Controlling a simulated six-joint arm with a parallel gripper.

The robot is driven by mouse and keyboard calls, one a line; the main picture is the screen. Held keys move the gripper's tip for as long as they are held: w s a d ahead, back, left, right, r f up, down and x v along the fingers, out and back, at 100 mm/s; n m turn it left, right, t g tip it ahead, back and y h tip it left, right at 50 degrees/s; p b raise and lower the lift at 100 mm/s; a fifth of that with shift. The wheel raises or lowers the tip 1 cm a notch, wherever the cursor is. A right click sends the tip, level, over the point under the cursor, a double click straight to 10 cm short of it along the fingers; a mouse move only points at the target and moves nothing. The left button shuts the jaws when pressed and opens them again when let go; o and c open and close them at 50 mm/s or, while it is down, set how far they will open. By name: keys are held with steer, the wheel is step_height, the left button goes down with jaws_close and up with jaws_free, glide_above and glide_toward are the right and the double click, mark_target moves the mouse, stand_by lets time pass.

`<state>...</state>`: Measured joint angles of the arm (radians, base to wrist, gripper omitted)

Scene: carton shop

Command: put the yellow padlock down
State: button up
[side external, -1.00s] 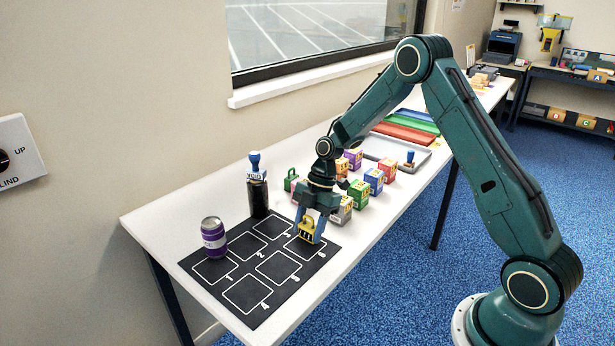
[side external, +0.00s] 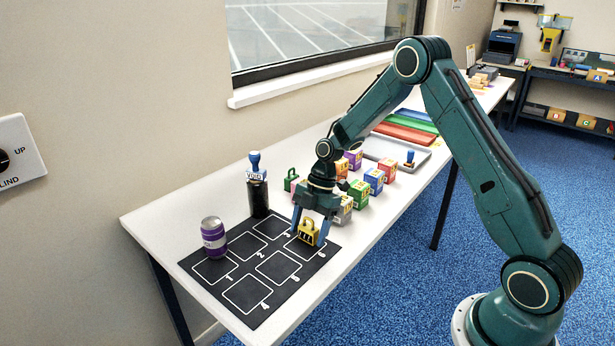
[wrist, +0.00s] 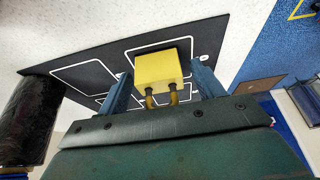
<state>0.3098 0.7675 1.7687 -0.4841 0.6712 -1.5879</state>
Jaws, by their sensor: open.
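The yellow padlock (side external: 308,234) stands upright on the black mat (side external: 222,285), in the outlined square at the mat's right end, the one marked 6. In the wrist view the padlock (wrist: 160,68) sits between the two blue fingers, with its shackle toward my gripper and gaps on both sides. My gripper (side external: 310,232) is open around the padlock, fingers down near the mat. The padlock's underside is hidden.
A purple can (side external: 213,238) stands near square 1. Several coloured cubes (side external: 358,193) and a green padlock (side external: 291,181) stand behind my gripper.

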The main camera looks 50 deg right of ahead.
steer(key=v, duration=1.2)
steer(key=shift+r, duration=0.1)
stand_by(0.4)
steer(key=s+a+r+m+t+h, duration=0.1)
steer(key=s+a+r+m, duration=0.3)
steer(key=s+r, duration=0.25)
steer(key=s+a+r+m+t+h, duration=0.2)
steer(key=s+a+r+m, duration=0.3)
steer(key=r, duration=0.3)
steer(key=s+m+t+h, duration=0.1)
steer(key=s+m+t, duration=0.1)
steer(key=s+m, duration=0.7)
steer(key=s, duration=0.7)
steer(key=shift+s+d+t, duration=0.2)
steer(key=shift+s+t, duration=0.1)
steer(key=shift+s, duration=0.05)
